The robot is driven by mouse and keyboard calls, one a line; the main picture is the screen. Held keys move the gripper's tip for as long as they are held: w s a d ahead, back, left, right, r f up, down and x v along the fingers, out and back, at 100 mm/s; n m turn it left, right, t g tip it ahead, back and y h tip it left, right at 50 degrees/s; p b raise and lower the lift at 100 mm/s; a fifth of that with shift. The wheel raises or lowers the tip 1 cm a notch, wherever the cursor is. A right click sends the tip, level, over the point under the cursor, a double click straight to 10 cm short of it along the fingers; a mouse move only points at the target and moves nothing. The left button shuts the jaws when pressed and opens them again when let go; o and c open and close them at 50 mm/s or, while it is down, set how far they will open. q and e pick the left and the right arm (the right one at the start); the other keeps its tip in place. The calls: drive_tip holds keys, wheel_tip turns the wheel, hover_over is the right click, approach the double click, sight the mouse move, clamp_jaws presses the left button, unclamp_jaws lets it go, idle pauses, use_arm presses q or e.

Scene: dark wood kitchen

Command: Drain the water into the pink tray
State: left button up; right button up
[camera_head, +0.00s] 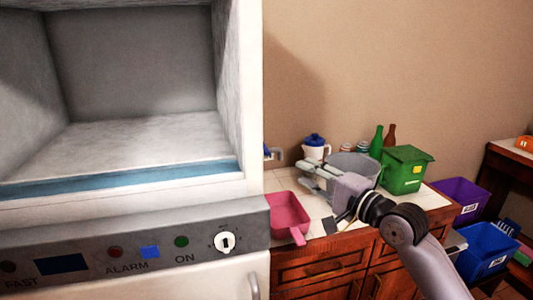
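The pink tray (288,212) sits on the light countertop beside the large white machine, its handle pointing toward the front. A grey pot-like vessel (352,164) stands on the counter right of the tray, partly hidden behind my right gripper. My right gripper (306,177) reaches in from the lower right, its fingers pointing left, above the counter between the tray and the vessel. Whether it grips part of the vessel is unclear. No water is visible. My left gripper is not in view.
A large white machine (130,215) with an open compartment fills the left. A white jug with a blue lid (314,147), small jars, bottles (377,142) and a green box (405,170) stand at the counter's back. Purple (460,197) and blue (487,250) bins stand at the right.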

sight(266, 150)
drive_tip(key=p+x, duration=0.2)
drive_tip(key=x, duration=1.4)
drive_tip(key=shift+w, duration=0.1)
clamp_jaws()
idle(0.3)
